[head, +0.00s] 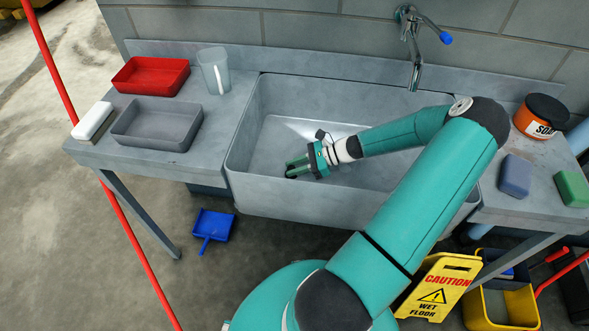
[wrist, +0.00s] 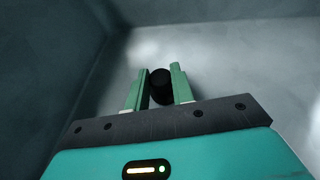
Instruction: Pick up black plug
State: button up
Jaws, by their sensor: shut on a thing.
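The black plug (wrist: 160,86) is a dark round piece between the two green fingers of my gripper (wrist: 158,90) in the wrist view. The fingers are shut on it. In the head view my gripper (head: 291,168) is inside the grey sink basin (head: 385,100), near its left side. The plug's dark end (head: 291,177) just shows at the fingertips there. In the wrist view the basin's floor (wrist: 240,70) lies behind the plug. I cannot tell whether the plug touches the floor.
The faucet (head: 414,60) stands behind the basin. On the left counter are a red tray (head: 151,76), a grey tray (head: 157,142), a clear pitcher (head: 214,72) and a white-topped brush or block (head: 92,121). On the right are a soap jar (head: 540,117) and sponges (head: 515,176).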

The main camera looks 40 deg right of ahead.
jog(key=shift+r, duration=0.5)
jog(key=shift+s+d+r, duration=0.1)
jog(key=shift+d+r, duration=0.05)
jog(key=shift+r, duration=0.25)
jog(key=shift+s+d+r, duration=0.1)
jog(key=shift+d+r, duration=0.05)
jog(key=shift+r, duration=0.25)
jog(key=s+d, duration=0.3)
jog(key=d, duration=0.1)
jog(key=s+d, duration=0.4)
jog(key=d, duration=0.1)
jog(key=s+d, duration=0.3)
jog(key=d, duration=0.1)
jog(key=shift+s+d, duration=0.3)
jog(key=shift+d, duration=0.1)
